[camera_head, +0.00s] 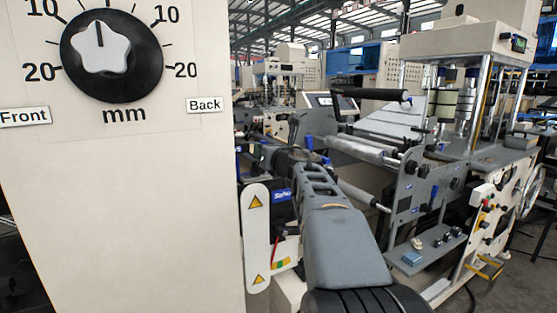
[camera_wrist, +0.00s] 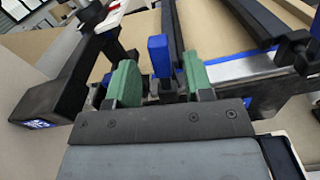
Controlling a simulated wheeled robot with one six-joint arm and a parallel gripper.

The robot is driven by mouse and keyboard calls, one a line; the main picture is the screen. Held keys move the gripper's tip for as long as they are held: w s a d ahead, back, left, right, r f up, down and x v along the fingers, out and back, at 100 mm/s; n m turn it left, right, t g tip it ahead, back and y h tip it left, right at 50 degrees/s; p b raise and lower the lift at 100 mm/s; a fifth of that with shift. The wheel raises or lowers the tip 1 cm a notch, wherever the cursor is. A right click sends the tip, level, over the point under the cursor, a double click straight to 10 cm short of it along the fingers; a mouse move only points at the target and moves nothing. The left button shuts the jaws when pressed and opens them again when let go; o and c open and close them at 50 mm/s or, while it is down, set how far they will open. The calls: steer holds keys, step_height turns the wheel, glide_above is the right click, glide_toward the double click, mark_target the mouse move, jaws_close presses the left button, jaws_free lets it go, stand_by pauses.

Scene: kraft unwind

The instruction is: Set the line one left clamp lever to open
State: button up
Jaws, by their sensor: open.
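In the wrist view a blue lever handle (camera_wrist: 158,55) stands upright on a dark mount. I take it for the clamp lever, but no label names it. My gripper (camera_wrist: 161,82) is open, with one green fingertip to the left of the blue handle and one to the right. There is a visible gap on each side, and I cannot tell whether the handle lies fully between the pads in depth. In the head view my grey arm reaches away into the machine, and I cannot make out the lever there.
A cream panel with a star knob (camera_head: 103,48) stands close on the left in the head view. Metal rollers (camera_head: 365,150) and a grey side plate (camera_head: 415,200) lie to the right. In the wrist view dark bars (camera_wrist: 172,30) and a black block (camera_wrist: 60,85) are near the fingers.

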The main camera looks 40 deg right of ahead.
steer(key=s+a, duration=0.1)
steer(key=s, duration=0.7)
steer(key=shift+s, duration=0.3)
steer(key=shift+a, duration=0.1)
